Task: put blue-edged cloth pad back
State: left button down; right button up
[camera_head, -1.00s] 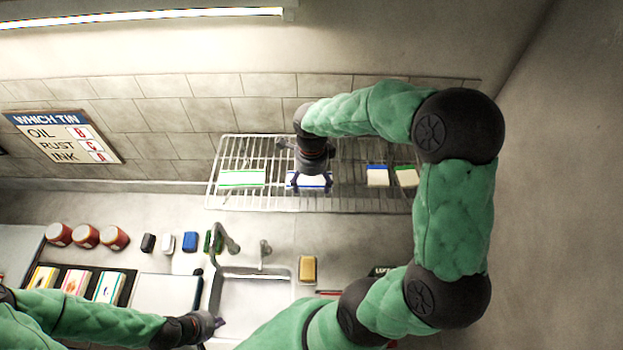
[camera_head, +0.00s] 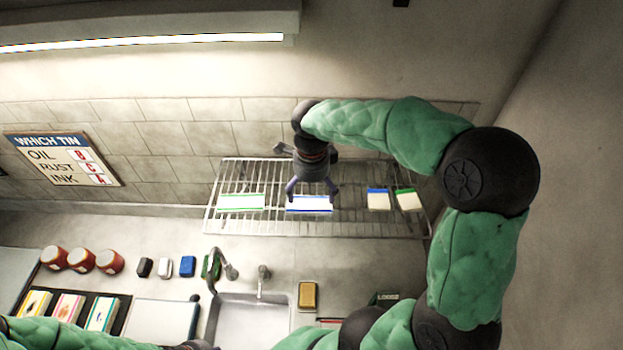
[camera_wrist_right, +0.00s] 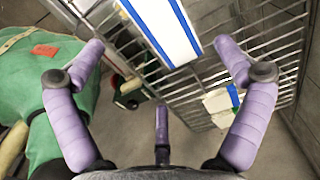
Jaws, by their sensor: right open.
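The white cloth pad with blue edges (camera_head: 309,207) lies flat on the wire rack (camera_head: 270,228), between a green-edged pad and smaller items. My right gripper (camera_head: 311,190) is open just above and behind it, its fingers spread to about the pad's width. In the right wrist view, the blue-edged pad (camera_wrist_right: 160,22) shows beyond and between the open fingers (camera_wrist_right: 160,46), with nothing held. My left gripper (camera_head: 200,345) is mostly cut off at the bottom edge, so its jaws are hidden.
A green-edged pad (camera_head: 241,203) lies left on the rack; smaller blue-edged (camera_head: 378,200) and green-edged (camera_head: 408,200) blocks lie right. Below are a sink (camera_head: 245,318), a faucet (camera_head: 222,262) and a yellow sponge (camera_head: 307,296). A tray of patterned pads (camera_head: 68,305) stands lower left.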

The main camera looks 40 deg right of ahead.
jog(key=shift+r+b, duration=0.3)
jog(key=shift+r, duration=2.35)
